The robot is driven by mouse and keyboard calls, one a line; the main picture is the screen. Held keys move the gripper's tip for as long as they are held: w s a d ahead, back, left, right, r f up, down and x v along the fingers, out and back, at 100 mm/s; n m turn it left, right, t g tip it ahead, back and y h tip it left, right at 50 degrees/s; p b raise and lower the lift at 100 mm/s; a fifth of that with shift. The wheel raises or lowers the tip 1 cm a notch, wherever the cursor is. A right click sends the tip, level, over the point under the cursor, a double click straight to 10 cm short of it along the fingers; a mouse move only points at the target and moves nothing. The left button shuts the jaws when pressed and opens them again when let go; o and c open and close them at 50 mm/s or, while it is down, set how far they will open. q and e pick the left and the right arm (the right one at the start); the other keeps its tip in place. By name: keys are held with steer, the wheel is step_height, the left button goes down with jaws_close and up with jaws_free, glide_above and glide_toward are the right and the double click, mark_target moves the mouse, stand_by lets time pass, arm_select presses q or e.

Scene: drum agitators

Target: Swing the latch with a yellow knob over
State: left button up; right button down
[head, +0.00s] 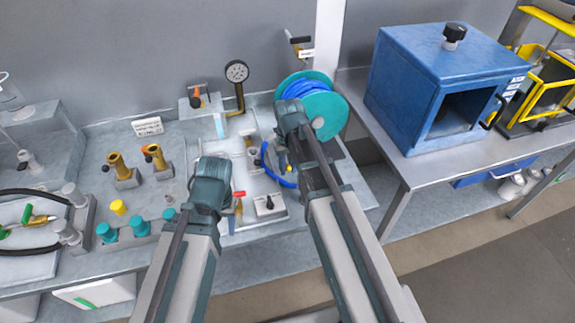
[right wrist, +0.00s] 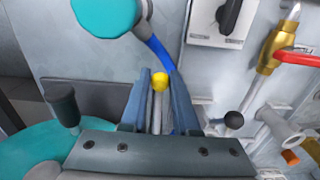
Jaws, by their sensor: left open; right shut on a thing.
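The latch's yellow knob (right wrist: 159,82) shows in the right wrist view, at the end of a grey lever between my right gripper's two fingers. My right gripper (right wrist: 158,100) is shut on the latch just below the knob. In the head view my right gripper (head: 284,155) reaches down in front of the teal hose reel, and its wrist hides much of the latch. My left gripper (head: 211,178) is over the middle of the bench, apart from the latch. It is open; its fingertips are mostly hidden under its wrist.
A teal reel with blue hose (head: 312,98) stands behind my right gripper. A red-handled valve (head: 238,203) is beside my left gripper. A black rotary switch (head: 268,204) and a black-knobbed lever (right wrist: 234,119) are close by. A blue box (head: 430,85) stands on the right-hand table.

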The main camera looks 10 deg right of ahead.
steer(key=shift+r, duration=0.1)
steer(key=shift+s+r+p, duration=0.15)
steer(key=shift+r+p, duration=0.5)
steer(key=shift+p, duration=0.05)
steer(key=shift+s+r+p, duration=0.15)
steer(key=shift+r+p, duration=0.45)
steer(key=shift+p, duration=0.05)
steer(key=shift+r+p, duration=0.85)
steer(key=shift+w+r+p, duration=0.2)
steer(key=shift+r+p, duration=0.6)
